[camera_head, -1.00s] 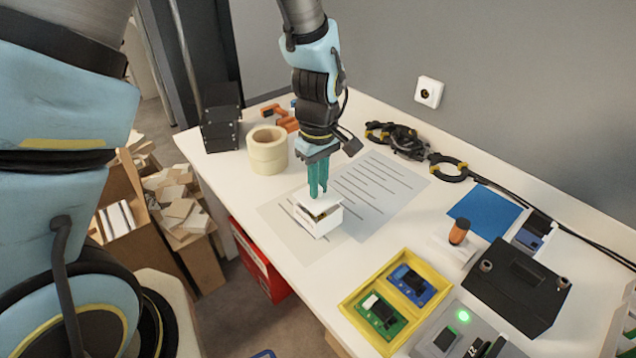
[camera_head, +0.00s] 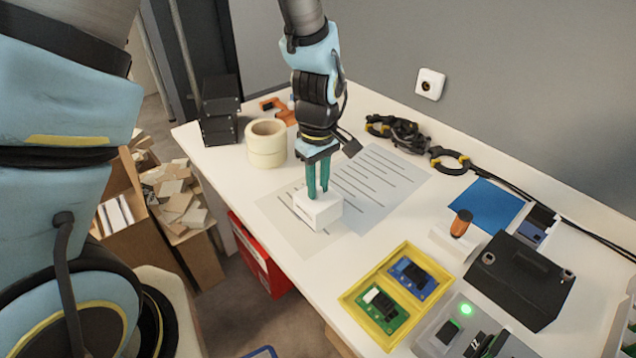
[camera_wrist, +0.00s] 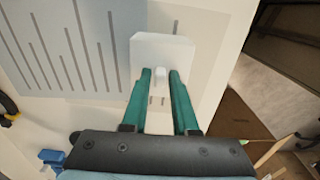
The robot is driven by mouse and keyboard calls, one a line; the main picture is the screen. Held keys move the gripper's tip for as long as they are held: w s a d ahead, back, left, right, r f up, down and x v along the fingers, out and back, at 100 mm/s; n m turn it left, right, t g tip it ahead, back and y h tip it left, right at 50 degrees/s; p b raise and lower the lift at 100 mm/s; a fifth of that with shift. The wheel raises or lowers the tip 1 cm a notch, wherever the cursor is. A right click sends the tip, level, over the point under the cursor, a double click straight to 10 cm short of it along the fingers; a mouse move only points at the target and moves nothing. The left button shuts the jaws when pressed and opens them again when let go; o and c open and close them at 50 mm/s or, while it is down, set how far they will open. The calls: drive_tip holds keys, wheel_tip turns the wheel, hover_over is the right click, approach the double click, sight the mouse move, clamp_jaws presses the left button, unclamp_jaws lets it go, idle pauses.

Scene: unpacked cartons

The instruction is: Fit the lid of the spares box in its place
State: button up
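The spares box (camera_head: 320,217) is a small white box on the printed sheet near the table's front edge. Its white lid (camera_head: 329,198) lies on top and looks level, with no opening showing in the head view. In the wrist view the lid (camera_wrist: 162,46) has a small white knob (camera_wrist: 160,73) in its middle. My gripper (camera_head: 318,194) points down over the lid. Its green fingers (camera_wrist: 160,74) stand on either side of the knob, with a narrow gap showing on each side. The box's far side is hidden.
A tape roll (camera_head: 266,144) and dark stacked boxes (camera_head: 220,112) stand at the back left. A yellow tray (camera_head: 354,298) with circuit boards and a black case (camera_head: 520,280) are on the right. Cables and black rings lie along the wall.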

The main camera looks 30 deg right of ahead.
drive_tip(key=o, duration=0.3)
wheel_tip(320, 180, up, 11)
drive_tip(key=shift+f+b, duration=0.1)
drive_tip(key=shift+b, duration=0.5)
drive_tip(key=w+a+m, duration=0.1)
drive_tip(key=w+a, duration=0.1)
drive_tip(key=a, duration=0.8)
drive_tip(key=w+a+m+t, duration=0.1)
drive_tip(key=w+a, duration=0.2)
drive_tip(key=a, duration=0.8)
drive_tip(key=w+a+m, duration=0.1)
drive_tip(key=w+a, duration=0.1)
drive_tip(key=a, duration=0.9)
drive_tip(key=shift+w+a+r+t, duration=0.2)
drive_tip(key=shift+w+a+t, duration=0.05)
drive_tip(key=shift+w+t, duration=0.05)
